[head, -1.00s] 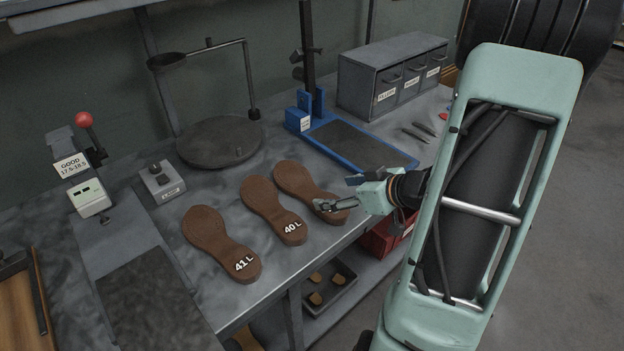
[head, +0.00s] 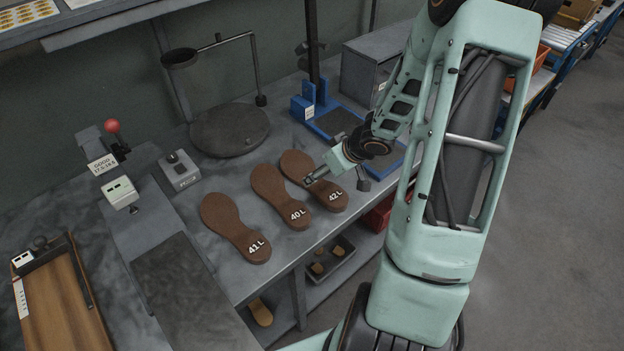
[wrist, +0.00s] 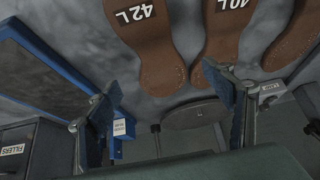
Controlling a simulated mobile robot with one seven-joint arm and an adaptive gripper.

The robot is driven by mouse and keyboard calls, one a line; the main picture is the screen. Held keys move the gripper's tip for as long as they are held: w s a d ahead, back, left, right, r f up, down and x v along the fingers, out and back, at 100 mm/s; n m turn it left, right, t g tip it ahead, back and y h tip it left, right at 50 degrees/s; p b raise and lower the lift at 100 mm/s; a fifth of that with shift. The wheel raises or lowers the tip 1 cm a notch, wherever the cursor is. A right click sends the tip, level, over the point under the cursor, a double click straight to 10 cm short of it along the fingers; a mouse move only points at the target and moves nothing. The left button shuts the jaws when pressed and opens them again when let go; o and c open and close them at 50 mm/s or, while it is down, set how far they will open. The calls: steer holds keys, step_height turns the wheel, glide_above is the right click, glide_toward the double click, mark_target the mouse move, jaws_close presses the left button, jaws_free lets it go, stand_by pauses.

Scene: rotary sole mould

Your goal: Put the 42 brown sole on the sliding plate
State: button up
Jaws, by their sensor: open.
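The brown sole marked 42 L (head: 326,202) lies flat on the grey bench, rightmost of three soles. In the wrist view this sole (wrist: 156,50) is at the top, beyond my fingertips. My gripper (head: 309,181) is open and empty, over the middle of the 42 sole in the head view; its height above it is unclear. Its two fingers, with a gap between them (wrist: 168,97), show in the wrist view. A dark flat plate (head: 185,290) lies on a grey base at the bench's left; I cannot tell for sure that it is the sliding plate.
Soles marked 40 L (head: 272,187) and 41 L (head: 228,220) lie just left of the 42. A blue-framed plate with a post (head: 312,105), a round dark disc (head: 230,130) and a small grey box (head: 179,171) stand behind. A wooden tray (head: 60,305) is at far left.

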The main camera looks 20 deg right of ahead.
steer(key=b+x, duration=0.3)
steer(key=x, duration=0.5)
steer(key=shift+s+d+f+b, duration=0.1)
steer(key=shift+d+b, duration=0.05)
steer(key=shift+b, duration=0.15)
steer(key=shift+w+f, duration=0.25)
steer(key=shift+w, duration=0.05)
steer(key=shift+s, duration=0.1)
steer(key=shift+c, duration=0.3)
steer(key=shift+r, duration=0.1)
steer(key=c, duration=1.5)
steer(key=shift+r, duration=0.1)
